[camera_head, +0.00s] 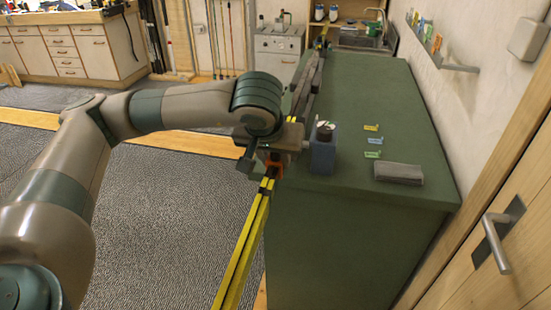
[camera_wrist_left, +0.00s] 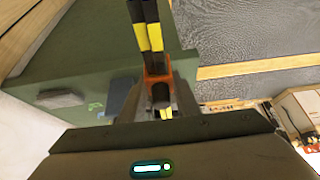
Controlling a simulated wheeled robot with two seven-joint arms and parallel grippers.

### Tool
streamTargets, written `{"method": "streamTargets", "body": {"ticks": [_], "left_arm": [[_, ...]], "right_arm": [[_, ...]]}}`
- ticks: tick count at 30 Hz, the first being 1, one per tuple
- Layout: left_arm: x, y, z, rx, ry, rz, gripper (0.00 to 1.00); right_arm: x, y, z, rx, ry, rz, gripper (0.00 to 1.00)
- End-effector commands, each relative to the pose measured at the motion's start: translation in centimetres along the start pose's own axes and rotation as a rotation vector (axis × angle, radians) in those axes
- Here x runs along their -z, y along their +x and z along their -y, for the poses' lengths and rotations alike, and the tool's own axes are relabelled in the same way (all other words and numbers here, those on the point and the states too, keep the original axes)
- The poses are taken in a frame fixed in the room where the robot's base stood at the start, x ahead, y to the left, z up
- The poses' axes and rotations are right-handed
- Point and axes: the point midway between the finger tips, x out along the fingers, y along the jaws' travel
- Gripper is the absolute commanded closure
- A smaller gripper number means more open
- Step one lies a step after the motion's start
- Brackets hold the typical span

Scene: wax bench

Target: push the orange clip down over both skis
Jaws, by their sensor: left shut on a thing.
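The pair of skis (camera_head: 243,245), yellow in front of my gripper, leans lengthwise beside the green bench's left edge. In the left wrist view the skis (camera_wrist_left: 155,38) are black with yellow bands and lie side by side. The orange clip (camera_head: 275,160) is at the skis, partly hidden by my left gripper (camera_head: 262,170). In the wrist view the clip (camera_wrist_left: 157,73) sits between my fingers, right against the skis. My left gripper is shut on the clip. How far the clip encloses each ski is hidden. My right gripper is not in view.
A blue bottle (camera_head: 322,153) stands on the green bench (camera_head: 350,95) close right of my gripper. A grey block (camera_head: 398,173) and several small coloured labels lie further right. A grey vise or ski rest (camera_head: 304,85) lines the bench's left edge. Carpet is open at left.

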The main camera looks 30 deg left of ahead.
Motion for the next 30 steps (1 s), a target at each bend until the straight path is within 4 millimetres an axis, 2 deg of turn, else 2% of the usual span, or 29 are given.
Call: {"method": "streamTargets", "body": {"ticks": [11,30], "left_arm": [[-0.1,0.1,0.0,0.001,0.001,0.003,0.92],[1.0,-1.8,0.0,0.000,0.000,0.001,0.92]], "right_arm": [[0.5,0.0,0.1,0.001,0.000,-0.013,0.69],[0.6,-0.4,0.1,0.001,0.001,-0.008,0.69]]}}
